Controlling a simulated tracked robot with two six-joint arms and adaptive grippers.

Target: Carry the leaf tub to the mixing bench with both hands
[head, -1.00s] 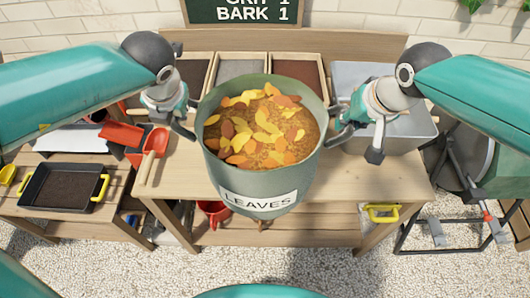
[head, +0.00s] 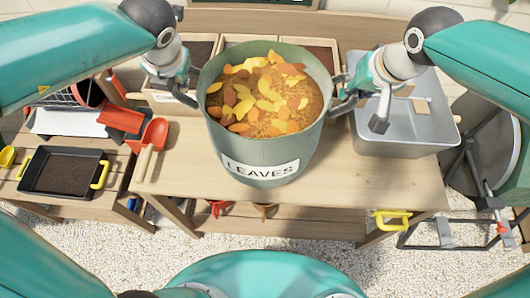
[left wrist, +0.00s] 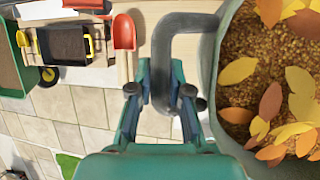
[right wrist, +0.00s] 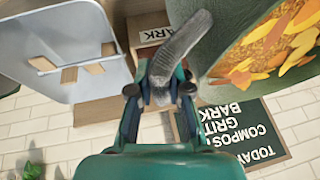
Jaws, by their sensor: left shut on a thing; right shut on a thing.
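The leaf tub (head: 263,155) is a grey-green round tub labelled LEAVES, full of brown litter with orange and yellow leaves. It is upright in the middle of the head view, over the wooden mixing bench (head: 190,195). I cannot tell whether its base touches the bench top. My left gripper (head: 190,92) is shut on the tub's left handle (left wrist: 165,50). My right gripper (head: 343,98) is shut on the tub's right handle (right wrist: 178,50). The tub also fills the right side of the left wrist view (left wrist: 222,95).
A grey metal basin (head: 405,145) stands on the bench at right. Wooden bins (head: 200,52) line the back. A red scoop (head: 152,135) lies left of the tub. A black tray of soil (head: 62,172) with yellow handles is on the lower left table. The bench front is clear.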

